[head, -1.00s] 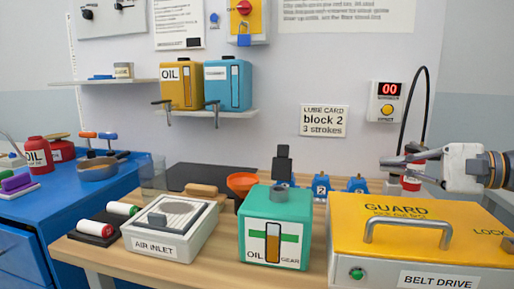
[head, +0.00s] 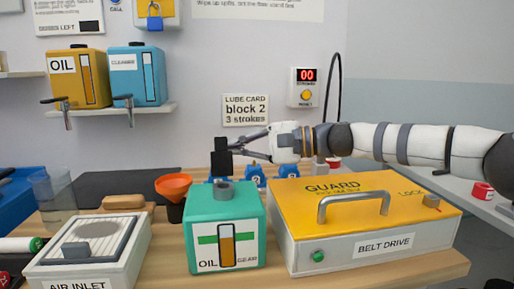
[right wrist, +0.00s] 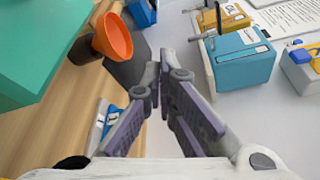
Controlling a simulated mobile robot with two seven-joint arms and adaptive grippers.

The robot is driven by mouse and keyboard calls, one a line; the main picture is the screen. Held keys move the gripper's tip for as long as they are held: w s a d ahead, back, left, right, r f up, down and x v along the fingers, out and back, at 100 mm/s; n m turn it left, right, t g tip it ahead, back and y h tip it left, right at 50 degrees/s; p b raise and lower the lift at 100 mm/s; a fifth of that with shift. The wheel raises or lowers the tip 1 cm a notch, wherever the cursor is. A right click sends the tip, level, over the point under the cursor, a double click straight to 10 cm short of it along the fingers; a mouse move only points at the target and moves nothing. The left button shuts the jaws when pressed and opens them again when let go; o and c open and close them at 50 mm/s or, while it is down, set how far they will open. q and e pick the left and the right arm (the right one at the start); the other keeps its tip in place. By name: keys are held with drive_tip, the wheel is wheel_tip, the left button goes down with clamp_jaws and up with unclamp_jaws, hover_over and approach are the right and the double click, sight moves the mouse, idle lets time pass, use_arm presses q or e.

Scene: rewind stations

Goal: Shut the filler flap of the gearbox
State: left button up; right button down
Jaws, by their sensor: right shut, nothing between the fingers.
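The gearbox (head: 226,232) is a teal box labelled OIL GEAR with a sight gauge on its front. It stands on the wooden table, and part of it shows in the right wrist view (right wrist: 45,40). A short grey filler neck (head: 222,190) is on its top. A dark upright piece (head: 221,157) shows above the neck; I cannot tell whether it is the flap or something behind. My right gripper (head: 246,147) is shut and empty, above and behind the gearbox, its tips close to the dark piece in the head view. My left gripper is not in view.
An orange funnel (head: 173,186) stands left of the gearbox. The yellow belt-drive guard (head: 362,212) with its handle is on the right, the air inlet box (head: 92,250) on the left. Small blue numbered blocks (head: 289,171) stand behind. A shelf (head: 115,110) carries oil and cleaner tanks.

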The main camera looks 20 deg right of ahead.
sight(222, 157)
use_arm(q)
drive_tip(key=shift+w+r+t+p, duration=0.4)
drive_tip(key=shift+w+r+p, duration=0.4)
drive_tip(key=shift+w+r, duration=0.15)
use_arm(e)
drive_tip(key=s, duration=0.1)
drive_tip(key=s+r, duration=0.1)
drive_tip(key=s+a, duration=0.1)
drive_tip(key=shift+s+r, duration=0.25)
drive_tip(key=shift+s, duration=0.1)
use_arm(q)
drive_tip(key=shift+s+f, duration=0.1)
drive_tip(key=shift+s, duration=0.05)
